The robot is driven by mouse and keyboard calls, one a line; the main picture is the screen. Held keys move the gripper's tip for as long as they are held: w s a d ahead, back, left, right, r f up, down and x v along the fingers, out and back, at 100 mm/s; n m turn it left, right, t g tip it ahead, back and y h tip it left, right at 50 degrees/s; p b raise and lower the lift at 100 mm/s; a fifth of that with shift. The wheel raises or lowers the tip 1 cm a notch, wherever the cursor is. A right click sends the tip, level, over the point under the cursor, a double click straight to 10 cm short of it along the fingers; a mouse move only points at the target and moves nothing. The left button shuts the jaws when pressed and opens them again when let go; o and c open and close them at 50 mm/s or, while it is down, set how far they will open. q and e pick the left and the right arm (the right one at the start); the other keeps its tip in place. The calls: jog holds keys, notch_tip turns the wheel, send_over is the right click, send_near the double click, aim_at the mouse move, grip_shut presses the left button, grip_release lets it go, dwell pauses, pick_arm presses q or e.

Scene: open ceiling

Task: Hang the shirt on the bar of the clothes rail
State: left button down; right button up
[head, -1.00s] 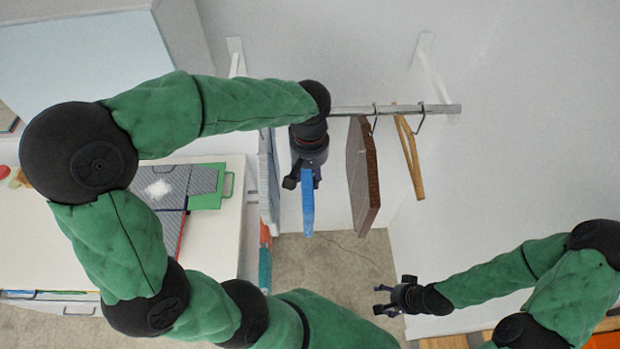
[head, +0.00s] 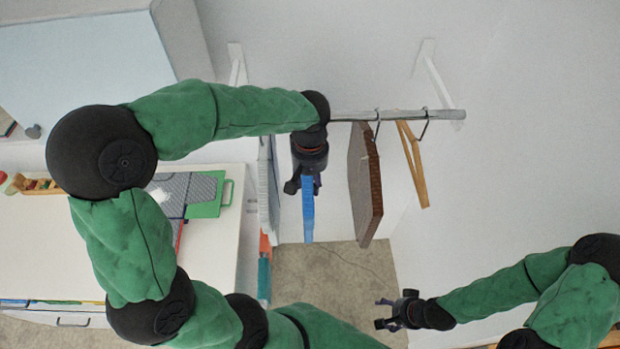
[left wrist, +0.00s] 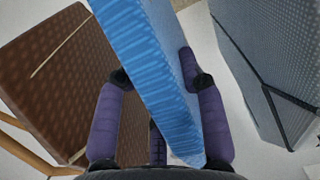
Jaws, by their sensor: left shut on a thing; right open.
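The blue shirt (head: 308,212) hangs edge-on below my left gripper (head: 304,185), under the bar (head: 350,116) of the clothes rail. In the left wrist view the blue shirt (left wrist: 150,60) runs between the two fingers of my left gripper (left wrist: 158,85), which is shut on it. My left wrist and forearm hide the left part of the bar, and the shirt's hook is not visible, so I cannot tell whether it touches the bar. My right gripper (head: 384,313) is open and empty at the lower right, well below the bar.
A brown garment (head: 365,190) and an empty wooden hanger (head: 414,170) hang on the bar to the right. A grey garment (head: 267,190) hangs to the left and shows in the left wrist view (left wrist: 255,75). A white table (head: 80,240) stands at the left.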

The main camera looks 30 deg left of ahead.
pick_arm(q)
jog(key=shift+f, duration=0.1)
dwell(0.3)
jog(key=c, duration=0.7)
grip_release()
